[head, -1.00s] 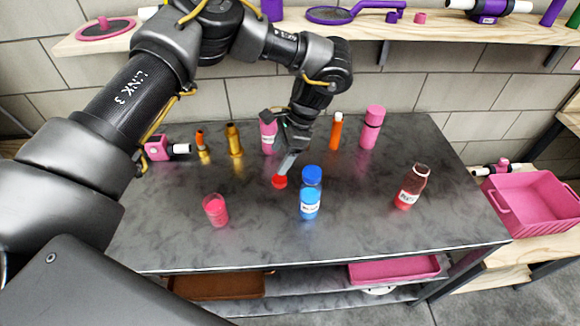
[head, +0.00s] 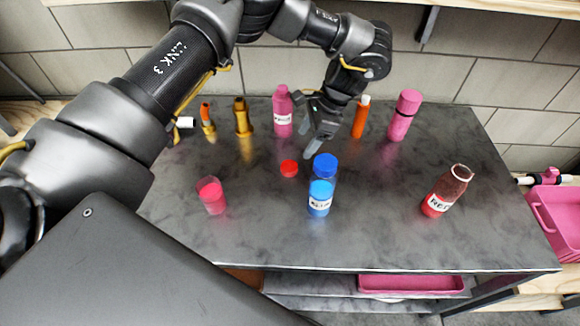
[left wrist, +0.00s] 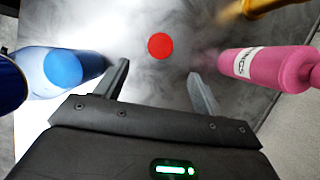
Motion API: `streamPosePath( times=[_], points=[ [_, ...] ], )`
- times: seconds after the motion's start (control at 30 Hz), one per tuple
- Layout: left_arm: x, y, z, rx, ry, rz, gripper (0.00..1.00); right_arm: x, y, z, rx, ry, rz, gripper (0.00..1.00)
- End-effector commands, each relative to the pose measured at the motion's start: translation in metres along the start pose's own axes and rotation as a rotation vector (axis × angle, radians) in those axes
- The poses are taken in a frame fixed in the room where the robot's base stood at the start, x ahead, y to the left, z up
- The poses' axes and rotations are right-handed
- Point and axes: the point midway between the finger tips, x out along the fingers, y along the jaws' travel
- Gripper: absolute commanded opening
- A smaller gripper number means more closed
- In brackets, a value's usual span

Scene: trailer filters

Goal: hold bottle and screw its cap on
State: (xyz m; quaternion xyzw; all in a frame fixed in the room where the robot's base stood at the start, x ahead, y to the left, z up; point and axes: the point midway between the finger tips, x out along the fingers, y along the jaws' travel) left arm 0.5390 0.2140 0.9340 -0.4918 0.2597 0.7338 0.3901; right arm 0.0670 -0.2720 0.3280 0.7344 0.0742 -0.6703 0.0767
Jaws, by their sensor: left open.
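A red cap (head: 289,168) lies on the dark table, and it also shows in the left wrist view (left wrist: 160,46). A clear bottle with red contents and a "RED" label (head: 446,192) stands open at the right. My left gripper (head: 312,149) is open and empty above the table, to the right of and behind the red cap in the head view. In the left wrist view, the cap appears just beyond the gap between its fingertips (left wrist: 158,69). My right gripper is not in view.
A blue-capped bottle (head: 321,190) stands close in front of the gripper. A pink bottle (head: 283,112) stands behind left, an orange tube (head: 361,116) and a pink flask (head: 405,115) behind right. A pink cup (head: 211,195) stands front left. The table is clear before the red bottle.

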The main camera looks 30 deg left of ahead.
Motion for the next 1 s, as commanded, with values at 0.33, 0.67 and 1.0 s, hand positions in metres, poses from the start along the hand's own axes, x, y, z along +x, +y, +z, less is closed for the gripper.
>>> streamPosePath(
  times=[0.33, 0.67, 1.0],
  points=[
    [0.045, 0.001, 0.002, -0.001, -0.001, 0.005, 0.69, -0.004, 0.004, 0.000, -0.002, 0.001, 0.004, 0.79],
    [0.057, 0.000, 0.001, -0.001, 0.000, 0.001, 0.69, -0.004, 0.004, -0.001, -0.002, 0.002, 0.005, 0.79],
    [0.080, 0.002, 0.005, -0.002, -0.002, 0.007, 0.69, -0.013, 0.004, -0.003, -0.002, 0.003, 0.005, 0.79]
  ],
)
